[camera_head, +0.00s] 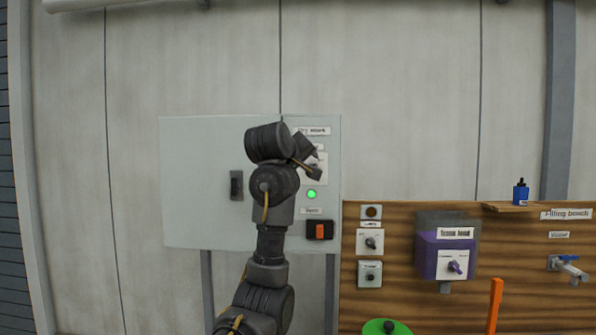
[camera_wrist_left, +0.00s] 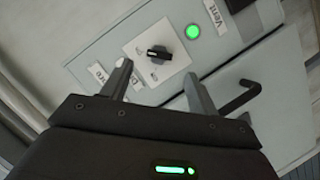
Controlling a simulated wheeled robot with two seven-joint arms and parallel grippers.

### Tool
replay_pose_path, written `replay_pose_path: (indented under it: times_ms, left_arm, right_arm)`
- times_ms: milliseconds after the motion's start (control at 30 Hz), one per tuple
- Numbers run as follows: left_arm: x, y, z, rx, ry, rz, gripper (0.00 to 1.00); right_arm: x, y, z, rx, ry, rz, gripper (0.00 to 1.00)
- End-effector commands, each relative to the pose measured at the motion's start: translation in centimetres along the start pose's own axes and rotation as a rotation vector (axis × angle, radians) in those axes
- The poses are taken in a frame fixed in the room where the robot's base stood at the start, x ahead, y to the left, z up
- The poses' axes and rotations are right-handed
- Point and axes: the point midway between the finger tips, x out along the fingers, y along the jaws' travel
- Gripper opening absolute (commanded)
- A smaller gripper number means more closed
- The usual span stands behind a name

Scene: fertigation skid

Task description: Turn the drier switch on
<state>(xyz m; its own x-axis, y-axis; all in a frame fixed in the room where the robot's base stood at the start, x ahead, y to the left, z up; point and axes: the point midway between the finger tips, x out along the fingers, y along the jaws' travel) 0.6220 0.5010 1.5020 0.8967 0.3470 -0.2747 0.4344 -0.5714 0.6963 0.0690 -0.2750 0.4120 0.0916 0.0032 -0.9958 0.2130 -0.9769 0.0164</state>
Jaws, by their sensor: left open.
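The drier switch is a black rotary knob (camera_wrist_left: 160,54) on a white square plate (camera_wrist_left: 143,42) on the grey cabinet. In the head view the plate (camera_head: 321,160) is partly hidden by my left gripper (camera_head: 314,172). In the left wrist view my left gripper (camera_wrist_left: 158,72) is open and empty. The knob shows ahead of the gap between its fingertips, with no contact visible. A label beside the plate is partly covered by a finger. A green lamp (camera_head: 311,194) glows below the switch; it also shows in the left wrist view (camera_wrist_left: 193,31). My right gripper is not in view.
An orange rocker (camera_head: 320,231) on a black plate sits below the Vent label (camera_head: 312,210). The cabinet has a dark door handle (camera_head: 236,185), left of my arm. A wooden panel (camera_head: 395,300) at right carries several switches and a purple box (camera_head: 440,262).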

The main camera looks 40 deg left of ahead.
Motion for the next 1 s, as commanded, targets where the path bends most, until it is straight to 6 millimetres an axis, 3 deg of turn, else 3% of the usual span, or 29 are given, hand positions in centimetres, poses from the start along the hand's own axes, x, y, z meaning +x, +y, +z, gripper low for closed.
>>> replay_pose_path:
  times_ms: [100, 300, 900, 1000]
  left_arm:
    - [-2.0, -0.1, 0.1, 0.001, 0.003, 0.002, 0.6]
    - [-3.7, -0.1, 0.1, 0.001, 0.0, 0.0, 0.6]
    - [-3.9, 0.0, 0.1, 0.001, -0.002, -0.002, 0.6]
    - [-3.2, -0.3, 1.1, 0.021, -0.01, -0.01, 0.6]
  right_arm:
    - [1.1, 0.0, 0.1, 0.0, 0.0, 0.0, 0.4]
    - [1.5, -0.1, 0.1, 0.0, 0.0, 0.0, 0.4]
    - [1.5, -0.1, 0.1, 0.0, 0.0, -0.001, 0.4]
    - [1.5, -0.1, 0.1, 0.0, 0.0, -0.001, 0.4]
